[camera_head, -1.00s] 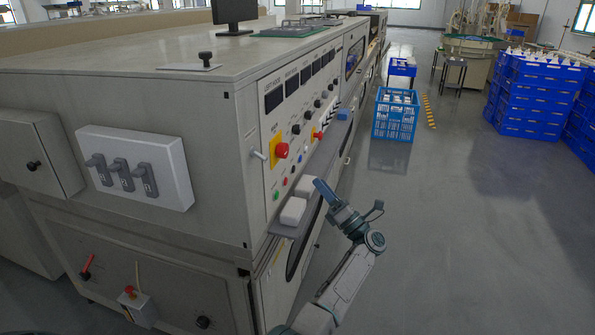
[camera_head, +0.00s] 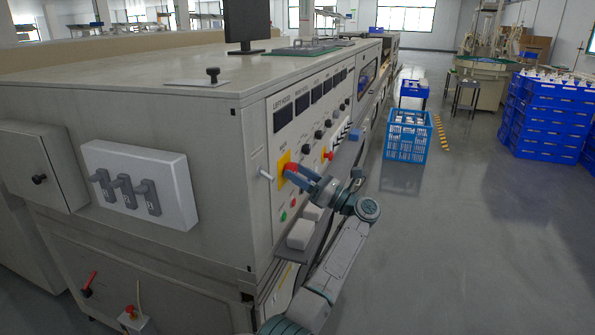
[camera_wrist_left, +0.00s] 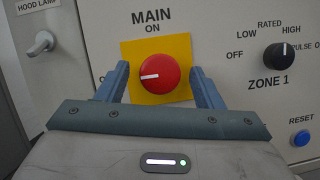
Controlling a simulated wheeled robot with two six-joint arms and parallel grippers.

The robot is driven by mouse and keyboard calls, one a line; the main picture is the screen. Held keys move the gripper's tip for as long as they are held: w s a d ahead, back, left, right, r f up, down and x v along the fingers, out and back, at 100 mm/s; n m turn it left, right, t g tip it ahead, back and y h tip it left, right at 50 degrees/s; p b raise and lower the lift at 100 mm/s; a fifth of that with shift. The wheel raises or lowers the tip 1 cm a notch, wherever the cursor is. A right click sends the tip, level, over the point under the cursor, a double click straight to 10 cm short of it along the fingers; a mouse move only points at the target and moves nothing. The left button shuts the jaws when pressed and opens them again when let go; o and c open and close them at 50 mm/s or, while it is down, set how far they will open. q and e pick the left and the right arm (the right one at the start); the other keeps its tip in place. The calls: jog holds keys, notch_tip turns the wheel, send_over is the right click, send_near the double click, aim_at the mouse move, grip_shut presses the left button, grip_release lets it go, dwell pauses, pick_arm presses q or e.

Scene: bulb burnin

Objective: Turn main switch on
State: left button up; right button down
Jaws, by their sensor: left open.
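The main switch is a round red knob (camera_wrist_left: 158,74) on a yellow square plate (camera_wrist_left: 180,45), under the label MAIN with ON above it. Its white mark points left, towards a label mostly hidden by a finger. In the head view the knob (camera_head: 290,168) is partly covered by my left gripper (camera_head: 300,176). In the left wrist view my left gripper (camera_wrist_left: 159,80) is open, with one blue finger on each side of the knob and gaps between fingers and knob. I cannot tell how far the fingertips reach past its front. My right gripper is not in view.
A hood lamp lever (camera_wrist_left: 42,44) is left of the switch. The Zone 1 knob (camera_wrist_left: 275,54) and a blue reset button (camera_wrist_left: 301,138) are right. White blocks (camera_head: 300,235) sit on a ledge below. A lever box (camera_head: 140,182) is on the end wall.

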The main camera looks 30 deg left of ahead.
pick_arm(q)
jog(key=shift+a+r, duration=0.1)
jog(key=shift+a, duration=0.3)
jog(key=c, duration=1)
